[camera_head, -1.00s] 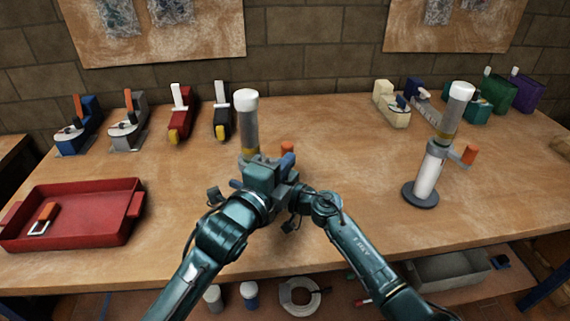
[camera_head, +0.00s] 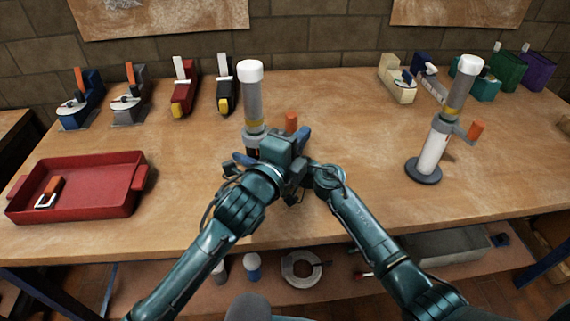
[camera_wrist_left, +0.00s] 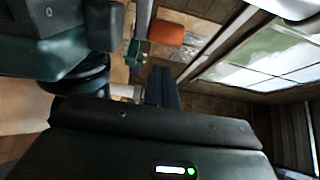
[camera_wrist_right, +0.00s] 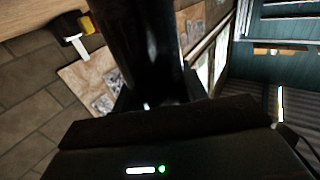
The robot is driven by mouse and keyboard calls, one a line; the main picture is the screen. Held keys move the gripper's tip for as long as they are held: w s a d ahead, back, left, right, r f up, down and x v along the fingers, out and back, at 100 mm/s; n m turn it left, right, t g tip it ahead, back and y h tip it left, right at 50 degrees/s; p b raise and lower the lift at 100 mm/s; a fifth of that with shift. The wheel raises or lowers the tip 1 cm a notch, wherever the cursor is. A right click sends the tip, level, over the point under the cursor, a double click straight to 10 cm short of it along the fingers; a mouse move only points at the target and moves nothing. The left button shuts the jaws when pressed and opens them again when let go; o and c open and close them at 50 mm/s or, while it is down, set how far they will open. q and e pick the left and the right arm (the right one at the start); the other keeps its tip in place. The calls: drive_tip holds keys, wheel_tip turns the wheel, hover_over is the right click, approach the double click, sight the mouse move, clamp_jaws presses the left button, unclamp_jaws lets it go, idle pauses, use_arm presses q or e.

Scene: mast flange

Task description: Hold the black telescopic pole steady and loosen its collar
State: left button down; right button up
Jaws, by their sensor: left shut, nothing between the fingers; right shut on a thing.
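The black telescopic pole (camera_head: 253,149) stands upright at the middle of the bench, with a grey upper tube and a white cap. Its lower part is mostly hidden behind my grippers. A collar (camera_head: 254,135) sits at the joint, and an orange handle (camera_head: 291,122) shows to its right. My right gripper (camera_head: 249,160) is shut on the black pole, which fills the middle of the right wrist view (camera_wrist_right: 135,45). My left gripper (camera_head: 303,134) is shut and empty, close to the orange handle. In the left wrist view the handle (camera_wrist_left: 166,32) is beyond the fingers, apparently apart from them.
A white pole (camera_head: 431,149) on a round dark base stands to the right, with its own orange handle. A red tray (camera_head: 125,195) lies at the left. Several clamp-like tools stand along the back of the bench (camera_head: 340,100). The right front is clear.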

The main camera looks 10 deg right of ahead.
use_arm(q)
drive_tip(key=s+d+v, duration=0.1)
drive_tip(key=d+v, duration=0.1)
drive_tip(key=v, duration=0.9)
drive_tip(key=shift+s, duration=0.2)
drive_tip(key=shift+d, duration=0.1)
use_arm(e)
drive_tip(key=o, duration=1.4)
